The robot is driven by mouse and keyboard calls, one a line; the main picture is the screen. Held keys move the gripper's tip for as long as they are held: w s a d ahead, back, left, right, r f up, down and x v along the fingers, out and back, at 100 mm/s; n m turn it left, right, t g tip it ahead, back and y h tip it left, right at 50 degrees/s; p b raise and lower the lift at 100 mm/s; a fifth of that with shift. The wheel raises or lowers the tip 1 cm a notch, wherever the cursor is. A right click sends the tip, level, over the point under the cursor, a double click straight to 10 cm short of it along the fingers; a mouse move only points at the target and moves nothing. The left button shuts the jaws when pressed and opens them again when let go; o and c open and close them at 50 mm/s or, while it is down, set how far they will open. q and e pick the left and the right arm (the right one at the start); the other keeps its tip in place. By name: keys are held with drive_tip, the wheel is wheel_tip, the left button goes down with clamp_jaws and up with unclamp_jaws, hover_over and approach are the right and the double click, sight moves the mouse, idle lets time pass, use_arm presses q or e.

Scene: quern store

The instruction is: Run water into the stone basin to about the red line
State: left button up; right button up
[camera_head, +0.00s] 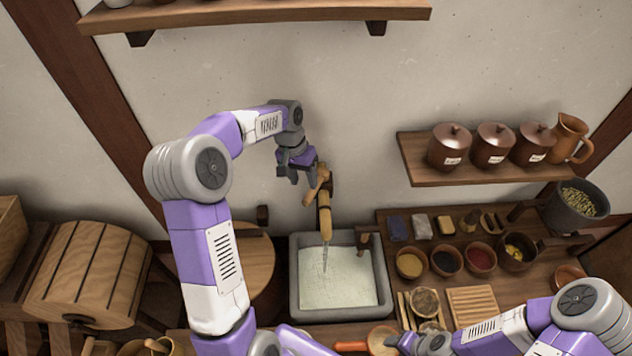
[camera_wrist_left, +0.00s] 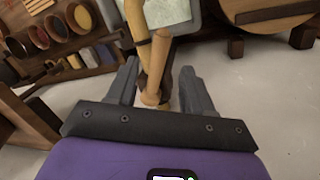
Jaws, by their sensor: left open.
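The grey stone basin (camera_head: 296,283) stands against the wall, with pale, rippled water (camera_head: 340,290) in it. A thin stream (camera_head: 325,258) falls from the wooden tap (camera_head: 325,215) into the water. I cannot make out the red line. My left gripper (camera_head: 296,178) is open beside the tap's wooden handle (camera_head: 317,186). In the left wrist view, the handle (camera_wrist_left: 153,97) shows between the open fingers (camera_wrist_left: 158,88); I cannot tell whether they touch it. The basin also shows there at the top. My right gripper (camera_head: 405,342) is low in the head view, its jaws unclear.
Right of the basin, a wooden counter (camera_head: 392,218) holds several bowls, blocks and a slatted board (camera_head: 472,301). A wall shelf (camera_head: 480,172) carries lidded jars and a jug (camera_head: 570,138). A round wooden lid (camera_head: 252,265) is left of the basin.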

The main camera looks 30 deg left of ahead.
sight(307, 197)
use_arm(q)
drive_tip(key=shift+s+d+f, duration=0.15)
drive_tip(key=shift+s+f, duration=0.25)
drive_tip(key=shift+f, duration=0.2)
drive_tip(key=shift+s+d+f, duration=0.15)
drive_tip(key=shift+s+f, duration=0.2)
drive_tip(key=shift+f, duration=0.25)
drive_tip(key=f, duration=0.2)
drive_tip(key=w+f, duration=0.1)
drive_tip(key=shift+d+f, duration=0.25)
drive_tip(key=shift+d, duration=0.05)
drive_tip(key=shift+s+f, duration=0.25)
drive_tip(key=shift+w, duration=0.1)
clamp_jaws()
